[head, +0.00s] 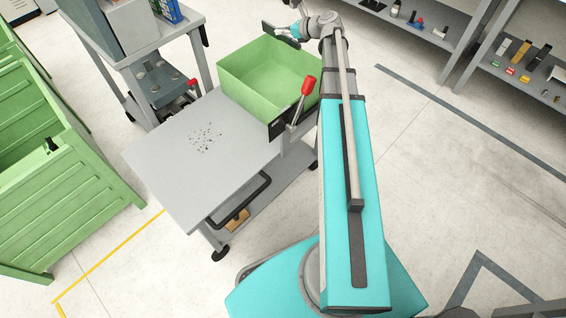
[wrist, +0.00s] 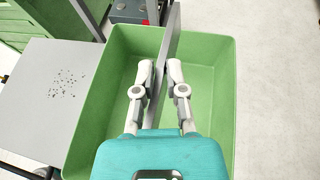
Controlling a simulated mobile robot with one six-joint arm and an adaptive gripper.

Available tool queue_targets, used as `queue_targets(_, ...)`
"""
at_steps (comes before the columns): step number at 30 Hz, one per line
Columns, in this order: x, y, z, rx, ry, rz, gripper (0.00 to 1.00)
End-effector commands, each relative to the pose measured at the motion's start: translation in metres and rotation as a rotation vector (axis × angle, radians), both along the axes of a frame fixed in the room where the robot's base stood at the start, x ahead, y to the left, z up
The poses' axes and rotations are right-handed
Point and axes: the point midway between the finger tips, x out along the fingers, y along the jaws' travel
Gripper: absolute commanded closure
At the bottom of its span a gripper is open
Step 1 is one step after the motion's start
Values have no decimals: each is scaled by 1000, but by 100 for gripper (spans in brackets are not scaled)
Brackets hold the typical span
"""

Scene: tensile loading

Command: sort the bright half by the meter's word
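My gripper (wrist: 161,72) is over the green bin (wrist: 218,110), with one finger on each side of a long flat grey piece (wrist: 168,45). The fingertips appear to press on it, and it stands between them at a tilt, crossing above the bin's far rim. Whether this is the bright half, I cannot tell. In the head view my gripper (head: 284,32) is small at the top, beyond the bin (head: 262,82), and what it holds is unclear there. The bin's visible inside looks empty. No meter reading is legible.
A grey worktop (head: 175,160) with scattered dark specks adjoins the bin. A red-knobbed lever (head: 308,86) rises at the bin's near corner. A grey machine (head: 130,25) stands at upper left, large green crates (head: 60,190) at left, shelves (head: 520,70) at upper right. Floor at right is clear.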

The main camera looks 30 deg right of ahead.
Motion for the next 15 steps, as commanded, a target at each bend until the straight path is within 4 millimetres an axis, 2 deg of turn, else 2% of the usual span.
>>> queue_targets(1,0,0,0,1,0,0,77)
queue_targets(6,0,0,0,1,-1,0,45)
queue_targets(15,0,0,0,-1,1,0,44)
